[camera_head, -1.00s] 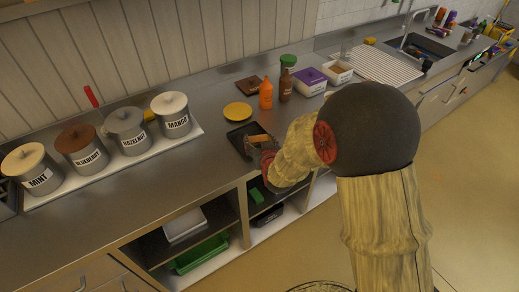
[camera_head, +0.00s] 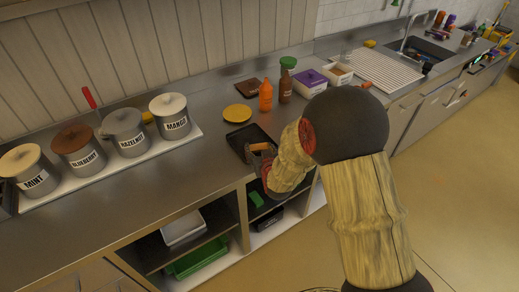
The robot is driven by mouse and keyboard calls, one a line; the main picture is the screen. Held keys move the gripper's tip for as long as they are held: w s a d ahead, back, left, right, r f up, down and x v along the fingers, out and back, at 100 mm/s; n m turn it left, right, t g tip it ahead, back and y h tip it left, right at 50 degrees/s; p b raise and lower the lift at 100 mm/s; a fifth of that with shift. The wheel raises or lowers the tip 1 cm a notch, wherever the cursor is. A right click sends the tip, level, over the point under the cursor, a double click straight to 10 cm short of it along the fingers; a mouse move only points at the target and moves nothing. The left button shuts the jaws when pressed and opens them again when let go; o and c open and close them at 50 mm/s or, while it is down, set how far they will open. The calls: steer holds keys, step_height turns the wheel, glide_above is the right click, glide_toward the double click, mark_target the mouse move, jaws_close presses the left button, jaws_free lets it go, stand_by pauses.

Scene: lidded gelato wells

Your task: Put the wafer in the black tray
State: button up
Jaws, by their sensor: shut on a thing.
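The black tray (camera_head: 240,136) lies flat on the steel counter near its front edge, in the middle of the view. My gripper (camera_head: 261,152) is over the tray's front right part, with its fingers low. It is shut on a small brown piece, which appears to be the wafer (camera_head: 259,146). The fingers and my arm hide much of the wafer and part of the tray. I cannot tell whether the wafer touches the tray floor.
A yellow plate (camera_head: 237,113), an orange bottle (camera_head: 265,95) and a brown bottle with a green cap (camera_head: 286,80) stand behind the tray. A purple-lidded box (camera_head: 309,82) is to the right. Lidded gelato wells (camera_head: 122,132) line the left. The counter between wells and tray is clear.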

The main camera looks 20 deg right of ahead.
steer(key=shift+s+f+b, duration=0.1)
steer(key=shift+f+b, duration=0.35)
steer(key=shift+f, duration=0.05)
steer(key=o, duration=0.7)
steer(key=shift+s+f, duration=0.1)
steer(key=shift+f, duration=0.15)
steer(key=shift+o, duration=0.2)
steer(key=shift+r+p, duration=0.5)
steer(key=shift+p, duration=0.1)
steer(key=s+r+g, duration=0.2)
steer(key=s+r, duration=0.6)
steer(key=s, duration=0.4)
steer(key=s+r+g+p, duration=0.1)
steer(key=s+r+g, duration=0.2)
steer(key=s+r, duration=0.4)
steer(key=s+r+g+p, duration=0.1)
steer(key=s+r+g, duration=0.2)
steer(key=s+r, duration=0.5)
steer(key=s, duration=1)
steer(key=shift+s+r+n+y, duration=0.3)
steer(key=shift+r+y, duration=0.05)
steer(key=shift+y, duration=0.05)
